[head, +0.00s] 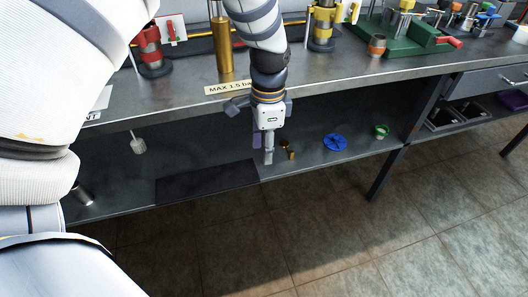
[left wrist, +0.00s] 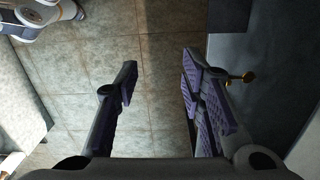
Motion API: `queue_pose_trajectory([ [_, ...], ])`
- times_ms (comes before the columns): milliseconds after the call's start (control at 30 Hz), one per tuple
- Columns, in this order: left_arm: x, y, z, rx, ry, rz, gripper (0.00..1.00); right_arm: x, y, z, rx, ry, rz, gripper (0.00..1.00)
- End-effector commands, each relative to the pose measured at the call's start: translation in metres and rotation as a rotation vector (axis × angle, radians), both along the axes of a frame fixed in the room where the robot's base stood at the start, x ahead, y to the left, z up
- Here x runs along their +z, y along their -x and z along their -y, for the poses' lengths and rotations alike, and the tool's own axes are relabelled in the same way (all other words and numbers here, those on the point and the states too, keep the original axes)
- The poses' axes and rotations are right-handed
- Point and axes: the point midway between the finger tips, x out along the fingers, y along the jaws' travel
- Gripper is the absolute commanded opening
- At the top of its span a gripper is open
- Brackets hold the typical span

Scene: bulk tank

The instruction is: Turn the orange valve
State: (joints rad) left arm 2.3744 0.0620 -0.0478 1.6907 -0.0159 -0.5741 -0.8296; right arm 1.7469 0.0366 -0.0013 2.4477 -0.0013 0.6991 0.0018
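No valve that I can surely call the orange one shows. A red-orange banded fitting (head: 150,52) with a tag stands at the back left of the bench. A small orange-brown cup-like part (head: 377,45) stands further right. My left gripper (head: 268,155) points down in front of the bench edge, near a small brass piece (head: 288,149) on the lower shelf. In the left wrist view the fingers (left wrist: 157,78) are apart with only floor between them. The brass piece (left wrist: 240,77) is just right of the right-hand finger. My right gripper is out of view.
The bench top (head: 340,78) has a label (head: 229,87) on its front edge. A brass post (head: 222,45), a yellow fitting (head: 322,25) and a green base (head: 405,38) stand on it. The lower shelf (head: 225,150) holds a blue wheel (head: 335,142) and a green ring (head: 381,131). The tiled floor (head: 330,225) is clear.

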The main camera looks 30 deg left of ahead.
Motion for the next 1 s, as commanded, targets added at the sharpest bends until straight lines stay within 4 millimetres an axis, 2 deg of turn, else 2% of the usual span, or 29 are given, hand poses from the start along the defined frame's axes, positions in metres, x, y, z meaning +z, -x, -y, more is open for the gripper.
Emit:
queue_pose_trajectory([
  [167, -0.011, 0.008, 0.001, 0.026, -0.001, -0.003, 0.36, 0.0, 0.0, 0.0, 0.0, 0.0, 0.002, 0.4],
  [400, -0.012, 0.008, 0.001, 0.028, -0.001, -0.002, 0.36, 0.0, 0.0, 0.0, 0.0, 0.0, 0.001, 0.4],
  [433, -0.012, 0.008, 0.001, 0.028, -0.001, -0.002, 0.32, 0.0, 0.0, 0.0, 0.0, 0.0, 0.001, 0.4],
  [567, -0.012, 0.008, 0.001, 0.027, -0.001, -0.002, 0.02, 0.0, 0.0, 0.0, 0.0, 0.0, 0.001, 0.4],
  [633, -0.015, 0.011, 0.002, 0.033, -0.002, -0.005, 0.0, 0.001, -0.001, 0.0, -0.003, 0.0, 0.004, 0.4],
  [667, -0.023, 0.017, 0.003, 0.047, -0.002, -0.012, 0.0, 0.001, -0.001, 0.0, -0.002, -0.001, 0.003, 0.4],
  [767, -0.077, 0.068, 0.009, 0.171, -0.01, -0.044, 0.0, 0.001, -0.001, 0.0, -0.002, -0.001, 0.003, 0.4],
  [800, -0.102, 0.102, 0.012, 0.247, -0.016, -0.06, 0.0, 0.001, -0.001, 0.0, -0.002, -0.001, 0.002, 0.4],
  [867, -0.133, 0.157, 0.017, 0.372, -0.028, -0.08, 0.0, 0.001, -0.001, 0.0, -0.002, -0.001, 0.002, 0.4],
  [900, -0.146, 0.193, 0.02, 0.454, -0.038, -0.09, 0.0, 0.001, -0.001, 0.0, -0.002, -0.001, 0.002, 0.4],
  [933, -0.152, 0.219, 0.023, 0.513, -0.044, -0.095, 0.0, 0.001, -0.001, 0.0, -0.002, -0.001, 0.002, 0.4],
  [1000, -0.157, 0.276, 0.027, 0.646, -0.061, -0.112, 0.0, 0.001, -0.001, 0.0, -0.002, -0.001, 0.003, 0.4],
])
